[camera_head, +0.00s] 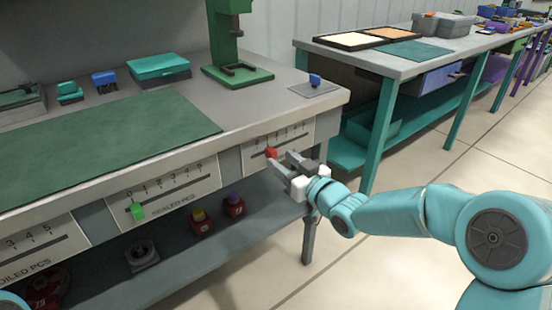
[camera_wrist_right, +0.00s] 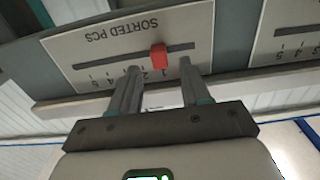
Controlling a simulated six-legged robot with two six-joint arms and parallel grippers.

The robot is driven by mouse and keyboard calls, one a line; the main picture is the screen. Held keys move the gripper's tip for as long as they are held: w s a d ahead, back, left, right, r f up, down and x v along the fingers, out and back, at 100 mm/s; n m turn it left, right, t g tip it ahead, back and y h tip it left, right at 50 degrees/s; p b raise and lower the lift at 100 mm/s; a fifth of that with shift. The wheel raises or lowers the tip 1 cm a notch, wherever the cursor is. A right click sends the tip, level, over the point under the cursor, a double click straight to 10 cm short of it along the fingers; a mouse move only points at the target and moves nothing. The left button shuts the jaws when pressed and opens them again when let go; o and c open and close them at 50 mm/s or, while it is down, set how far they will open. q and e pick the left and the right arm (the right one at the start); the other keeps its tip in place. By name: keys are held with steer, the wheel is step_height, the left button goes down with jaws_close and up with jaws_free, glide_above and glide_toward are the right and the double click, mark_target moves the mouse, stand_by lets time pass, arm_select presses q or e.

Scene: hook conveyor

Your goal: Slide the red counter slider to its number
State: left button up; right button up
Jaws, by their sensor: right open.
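The red slider (camera_head: 271,153) sits in the slot of the number panel (camera_head: 254,160) on the bench front at the right end. In the wrist view the red slider (camera_wrist_right: 159,55) stands out from the slot of the upside-down "SORTED PCS" panel (camera_wrist_right: 100,45), on the low-number side of the scale. My right gripper (camera_head: 283,162) is open at the panel. In the wrist view its fingertips (camera_wrist_right: 159,64) lie one on each side of the slider, with gaps showing. The fingers hide some numbers. My left gripper is out of view.
Small red items (camera_head: 201,222) stand on the lower shelf. A blue block (camera_head: 315,79) and a green press (camera_head: 236,70) stand on the bench top. Open floor lies to the right.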

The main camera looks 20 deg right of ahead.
mark_target(274, 155)
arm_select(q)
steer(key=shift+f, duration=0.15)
arm_select(e)
steer(key=shift+x, duration=1.8)
steer(key=shift+c, duration=0.3)
jaws_close()
steer(key=shift+s+a+f+b, duration=0.1)
steer(key=shift+s+a+b, duration=0.1)
steer(key=shift+a+b, duration=0.35)
steer(key=shift+s+a+b, duration=0.25)
steer(key=shift+a+b, duration=0.1)
steer(key=shift+a, duration=0.35)
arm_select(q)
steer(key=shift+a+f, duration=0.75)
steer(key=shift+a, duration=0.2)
arm_select(e)
steer(key=shift+s+a, duration=0.1)
steer(key=shift+a, duration=0.35)
